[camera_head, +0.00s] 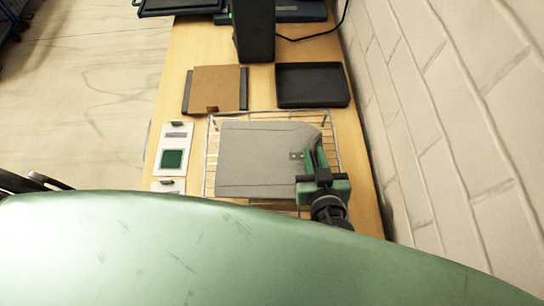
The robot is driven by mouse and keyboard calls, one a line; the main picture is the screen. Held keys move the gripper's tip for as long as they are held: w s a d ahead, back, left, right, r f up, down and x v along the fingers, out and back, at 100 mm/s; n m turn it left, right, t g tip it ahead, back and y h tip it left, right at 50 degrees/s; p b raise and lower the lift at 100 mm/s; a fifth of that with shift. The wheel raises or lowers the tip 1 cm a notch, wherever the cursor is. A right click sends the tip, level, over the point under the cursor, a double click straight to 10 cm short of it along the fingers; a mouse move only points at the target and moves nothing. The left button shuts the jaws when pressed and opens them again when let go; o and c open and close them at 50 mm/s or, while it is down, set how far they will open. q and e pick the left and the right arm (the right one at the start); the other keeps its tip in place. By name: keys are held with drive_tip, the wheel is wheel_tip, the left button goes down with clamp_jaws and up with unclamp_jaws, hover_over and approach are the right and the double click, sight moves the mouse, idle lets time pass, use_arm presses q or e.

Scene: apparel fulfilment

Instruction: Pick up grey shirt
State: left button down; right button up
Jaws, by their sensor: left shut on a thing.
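The grey shirt (258,157) lies folded flat on a wire rack (211,140) on the wooden table. The shirt still looks flat on the rack. My right gripper is not in view.
A brown folder-like item (216,86) and a black tray (312,84) lie beyond the rack. A white card with a green square (173,159) is left of it. A dark upright box (253,28) stands farther back. A white brick wall (455,110) borders the table's right side.

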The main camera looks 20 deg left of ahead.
use_arm(q)
drive_tip(key=shift+s+f, duration=0.1)
drive_tip(key=shift+f, duration=0.05)
wheel_tip(320, 180, up, 20)
drive_tip(key=p, duration=1.4)
drive_tip(key=shift+p, duration=0.35)
